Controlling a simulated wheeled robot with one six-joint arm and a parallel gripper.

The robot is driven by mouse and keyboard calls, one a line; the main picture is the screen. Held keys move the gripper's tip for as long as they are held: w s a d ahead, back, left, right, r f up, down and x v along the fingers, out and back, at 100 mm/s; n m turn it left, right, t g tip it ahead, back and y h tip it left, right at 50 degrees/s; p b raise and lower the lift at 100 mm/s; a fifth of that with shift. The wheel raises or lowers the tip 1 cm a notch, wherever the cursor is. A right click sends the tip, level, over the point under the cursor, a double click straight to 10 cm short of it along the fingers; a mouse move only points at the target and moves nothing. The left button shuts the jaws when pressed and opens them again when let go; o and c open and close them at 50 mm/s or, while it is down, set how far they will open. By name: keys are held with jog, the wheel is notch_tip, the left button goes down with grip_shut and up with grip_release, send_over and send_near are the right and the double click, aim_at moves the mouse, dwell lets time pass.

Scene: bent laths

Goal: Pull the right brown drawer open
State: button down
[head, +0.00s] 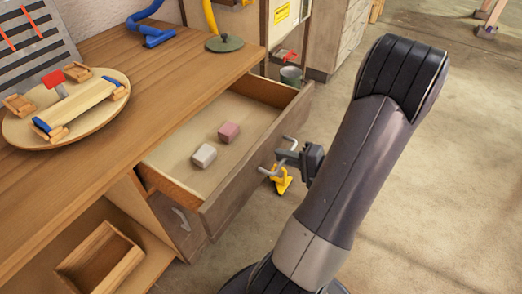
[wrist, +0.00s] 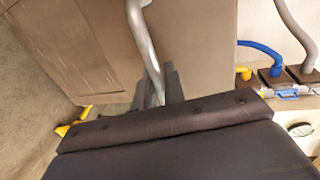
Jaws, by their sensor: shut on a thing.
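The right brown drawer (head: 232,155) stands pulled well out of the wooden bench in the head view, its inside in sight. A whitish block (head: 204,155) and a pink block (head: 229,132) lie in it. Its grey bar handle (head: 270,172) is on the drawer front. My gripper (head: 287,158) is at the handle and shut on it. In the wrist view the handle (wrist: 142,35) runs down between my gripper's fingers (wrist: 157,88); my dark wrist housing hides the lower part.
The bench top (head: 165,90) holds a round board (head: 88,118) with clamped pieces and a green lid (head: 225,43). An open wooden box (head: 100,262) sits on the lower shelf. A yellow object (head: 281,181) shows below my gripper. The concrete floor (head: 450,200) at right is clear.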

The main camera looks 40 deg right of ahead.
jog(key=f+b+v, duration=0.1)
jog(key=f+v, duration=0.1)
jog(key=v, duration=0.8)
jog(key=shift+s+d, duration=0.2)
jog(key=shift+s, duration=0.4)
jog(key=c, duration=1.6)
grip_release()
jog(key=shift+o, duration=0.2)
jog(key=v, duration=1)
jog(key=shift+s+p, duration=0.35)
jog(key=shift+s, duration=0.05)
jog(key=shift+w+d, duration=0.1)
